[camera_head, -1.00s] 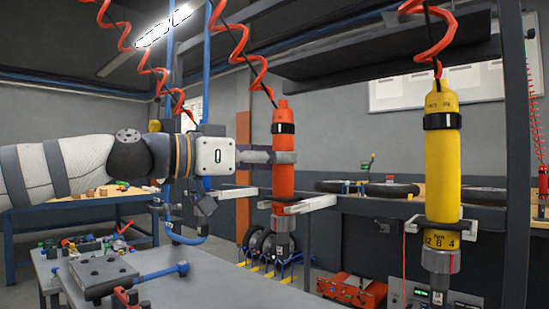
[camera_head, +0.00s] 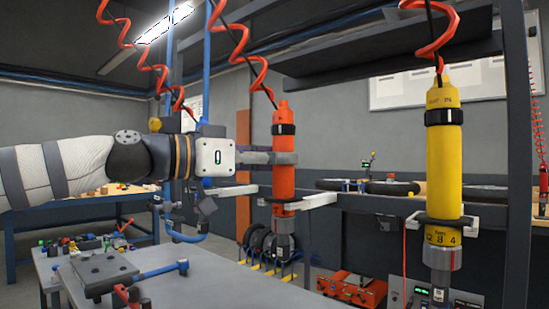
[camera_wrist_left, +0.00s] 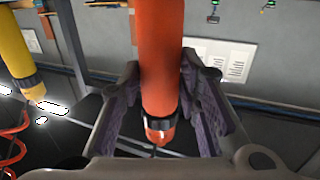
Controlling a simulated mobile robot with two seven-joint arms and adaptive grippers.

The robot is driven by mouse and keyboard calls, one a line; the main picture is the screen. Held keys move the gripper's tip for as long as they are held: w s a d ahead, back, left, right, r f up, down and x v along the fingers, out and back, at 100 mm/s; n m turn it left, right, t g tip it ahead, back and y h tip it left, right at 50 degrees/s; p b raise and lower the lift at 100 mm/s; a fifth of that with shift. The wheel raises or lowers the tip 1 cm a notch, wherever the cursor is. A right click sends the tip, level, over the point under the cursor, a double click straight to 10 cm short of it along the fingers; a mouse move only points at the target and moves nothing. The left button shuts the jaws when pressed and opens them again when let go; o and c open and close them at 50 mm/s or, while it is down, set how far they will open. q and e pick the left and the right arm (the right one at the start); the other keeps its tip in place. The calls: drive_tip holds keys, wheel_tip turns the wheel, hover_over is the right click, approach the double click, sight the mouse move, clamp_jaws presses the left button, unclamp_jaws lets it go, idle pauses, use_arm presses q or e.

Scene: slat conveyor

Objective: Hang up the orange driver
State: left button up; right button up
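The orange driver (camera_head: 284,184) hangs upright from a red coiled cord, its lower part in a pale fork-shaped holder (camera_head: 318,200). My left gripper (camera_head: 283,158) comes in from the left at mid-body, just below the driver's black band. In the left wrist view the driver (camera_wrist_left: 161,60) runs between the two fingers (camera_wrist_left: 161,85), with a pad close against each side, so the gripper looks shut on it. The far contact faces are hidden by the driver. My right gripper is not in view.
A yellow driver (camera_head: 444,165) hangs in its own holder to the right. A grey bench (camera_head: 215,285) with a metal block and blue-handled clamp (camera_head: 105,270) is in front at left. A red case (camera_head: 352,290) is low behind. Coiled cords hang overhead.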

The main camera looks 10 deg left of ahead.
use_arm(q)
drive_tip(key=o, duration=0.4)
drive_tip(key=shift+r, duration=0.15)
drive_tip(key=shift+f, duration=0.2)
drive_tip(key=v, duration=1.2)
drive_tip(key=shift+r, duration=0.1)
